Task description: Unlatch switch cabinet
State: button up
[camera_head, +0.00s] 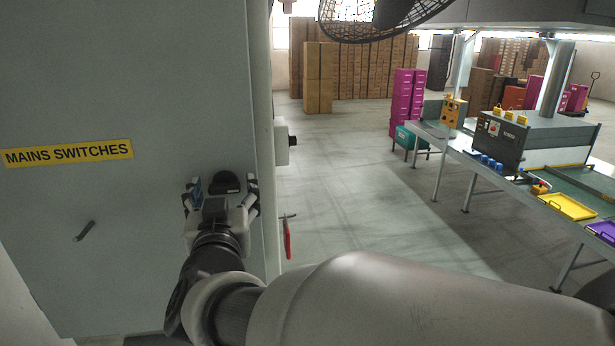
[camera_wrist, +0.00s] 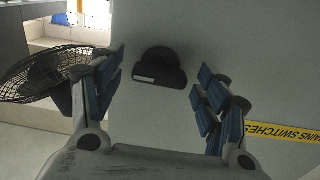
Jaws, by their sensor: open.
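The grey switch cabinet (camera_head: 120,60) fills the left of the head view, its door marked with a yellow "MAINS SWITCHES" label (camera_head: 69,152). A black latch (camera_head: 226,182) sits near the door's right edge. It also shows in the wrist view (camera_wrist: 160,70), dark and rounded with a pale strip. My gripper (camera_head: 221,184) is in front of the latch, its fingers (camera_wrist: 160,85) spread to either side of it with visible gaps. The gripper is open and holds nothing. Whether a fingertip touches the door is not clear.
A small dark handle-like part (camera_head: 84,231) is lower left on the door. A grey box with a black knob (camera_head: 292,141) and a red item (camera_head: 287,240) are on the cabinet's side. A black fan (camera_head: 385,18) hangs above. A workbench (camera_head: 470,165) stands right; floor between is clear.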

jog(key=v, duration=1.2)
jog(key=shift+f, duration=0.1)
